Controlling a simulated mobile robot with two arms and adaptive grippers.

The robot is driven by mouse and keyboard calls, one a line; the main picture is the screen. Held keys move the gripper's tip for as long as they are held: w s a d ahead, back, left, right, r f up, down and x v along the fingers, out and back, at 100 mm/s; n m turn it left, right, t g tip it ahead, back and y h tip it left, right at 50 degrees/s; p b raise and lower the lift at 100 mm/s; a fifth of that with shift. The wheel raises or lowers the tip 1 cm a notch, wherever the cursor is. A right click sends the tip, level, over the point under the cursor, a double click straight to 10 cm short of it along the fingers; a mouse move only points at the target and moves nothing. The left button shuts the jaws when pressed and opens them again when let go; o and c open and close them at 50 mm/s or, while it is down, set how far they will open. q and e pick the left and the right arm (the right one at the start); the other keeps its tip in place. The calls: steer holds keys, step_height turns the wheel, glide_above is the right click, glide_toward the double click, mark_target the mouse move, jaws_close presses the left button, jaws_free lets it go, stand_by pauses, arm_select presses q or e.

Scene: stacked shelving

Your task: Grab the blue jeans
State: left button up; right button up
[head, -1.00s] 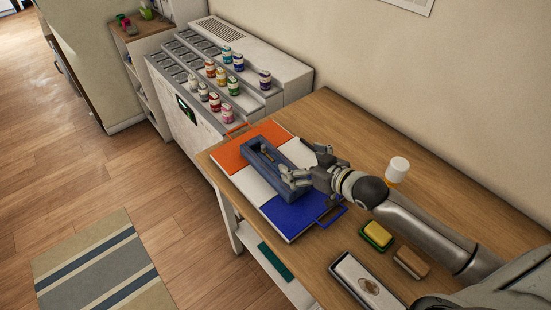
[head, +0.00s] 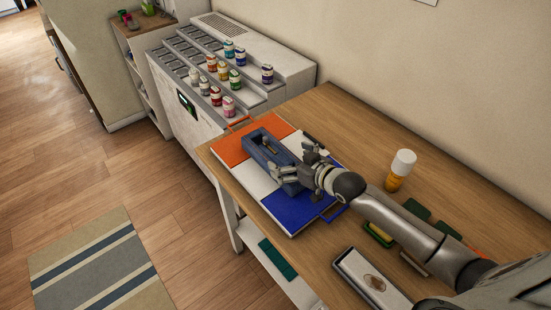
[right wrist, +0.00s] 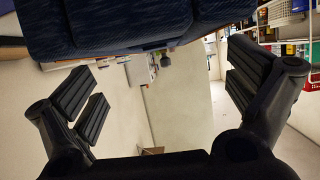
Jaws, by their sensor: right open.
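A long dark blue object (head: 262,158) lies across the orange, white and blue board on the table. It has a hollow along its top with a small grey tool-like item (head: 268,146) in it. In the right wrist view a dark blue, woven-looking surface (right wrist: 140,25) fills the top edge; I cannot tell for sure that it is jeans. My right gripper (head: 294,163) is over the near right end of the blue object, and it is open with nothing between its fingers in the right wrist view (right wrist: 166,98). My left gripper is out of view.
The coloured board (head: 301,212) has a blue handle at its near end. A white-capped orange bottle (head: 401,170) stands to the right. A grey tray (head: 368,282) lies at the front. A stepped rack (head: 208,57) with several paint jars is behind. The table's right back is clear.

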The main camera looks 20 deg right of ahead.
mark_target(277, 155)
steer(key=shift+p+x, duration=0.7)
steer(key=shift+x, duration=1.85)
steer(key=shift+f, duration=0.2)
steer(key=shift+s, duration=0.1)
steer(key=shift+c, duration=0.3)
steer(key=c, duration=1.1)
